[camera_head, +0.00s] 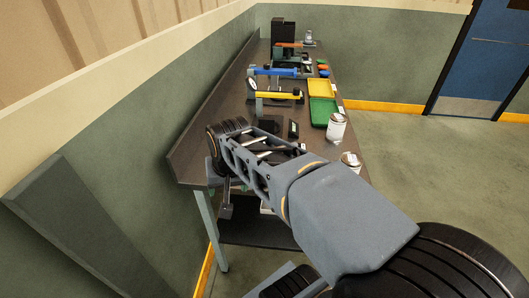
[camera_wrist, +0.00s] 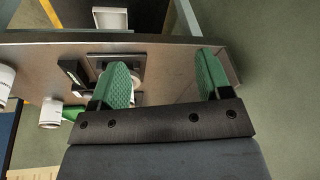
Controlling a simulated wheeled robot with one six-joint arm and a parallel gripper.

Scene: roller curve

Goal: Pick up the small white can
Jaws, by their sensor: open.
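Two white cans stand near the right edge of the workbench (camera_head: 190,160) in the head view. One white can (camera_head: 336,127) is in full view. The other can (camera_head: 350,159) is nearer and partly hidden by my arm. In the wrist view one white can (camera_wrist: 50,113) is at the left, and another (camera_wrist: 5,80) is cut by the left edge. I cannot tell which is the small one. My gripper (camera_wrist: 165,65) is open, with green pads apart and no can between them. Both cans are left of it in the wrist view. Its fingers are not clear in the head view.
A green tray (camera_head: 322,112) and a yellow tray (camera_head: 321,88) lie beyond the cans. A yellow-handled device (camera_head: 276,95) and a blue one (camera_head: 275,72) stand on the bench. The wall runs along the left. Open floor (camera_head: 430,170) lies to the right.

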